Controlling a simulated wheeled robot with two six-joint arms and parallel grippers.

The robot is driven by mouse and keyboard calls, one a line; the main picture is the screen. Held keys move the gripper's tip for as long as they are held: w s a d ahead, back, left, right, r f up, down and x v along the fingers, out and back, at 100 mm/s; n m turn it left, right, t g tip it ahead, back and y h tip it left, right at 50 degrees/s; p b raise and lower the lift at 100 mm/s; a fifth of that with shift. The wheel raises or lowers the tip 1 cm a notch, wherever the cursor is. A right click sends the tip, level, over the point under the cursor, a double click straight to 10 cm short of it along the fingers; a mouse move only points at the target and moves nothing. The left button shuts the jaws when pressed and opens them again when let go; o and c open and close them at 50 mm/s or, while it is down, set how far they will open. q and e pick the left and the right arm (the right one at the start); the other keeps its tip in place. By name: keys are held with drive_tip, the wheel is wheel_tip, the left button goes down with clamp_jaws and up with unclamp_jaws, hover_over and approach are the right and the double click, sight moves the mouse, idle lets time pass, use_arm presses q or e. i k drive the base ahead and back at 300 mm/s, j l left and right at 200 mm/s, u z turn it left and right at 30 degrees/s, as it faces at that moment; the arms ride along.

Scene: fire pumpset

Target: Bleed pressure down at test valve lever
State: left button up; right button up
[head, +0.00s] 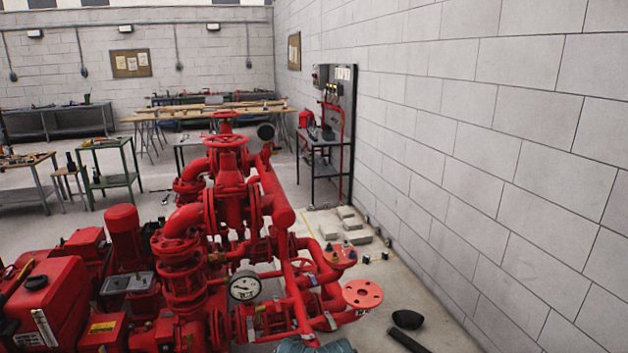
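The red fire pumpset (230,190) fills the lower left and middle of the head view. A round white pressure gauge (244,286) faces me at its front; its reading is too small to make out. Small pale levers show on the red pipes right of the gauge, one lever (330,321) near the open round flange (362,294). I cannot tell which of them is the test valve lever, nor its position. Red handwheels (226,115) top the tall valves. Neither of my grippers shows in this view.
A block wall (470,150) runs along the right. Black pieces (407,319) lie at the lower right. Grey blocks (345,235) lie on the floor behind the pumpset. A dark bench (320,143) stands by the wall; green tables (108,165) stand left, with open floor between.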

sight(277, 305)
drive_tip(key=i+j, duration=0.6)
drive_tip(key=i, duration=0.25)
drive_tip(key=k+j, duration=0.4)
drive_tip(key=k+u, duration=0.05)
drive_tip(key=k, duration=0.05)
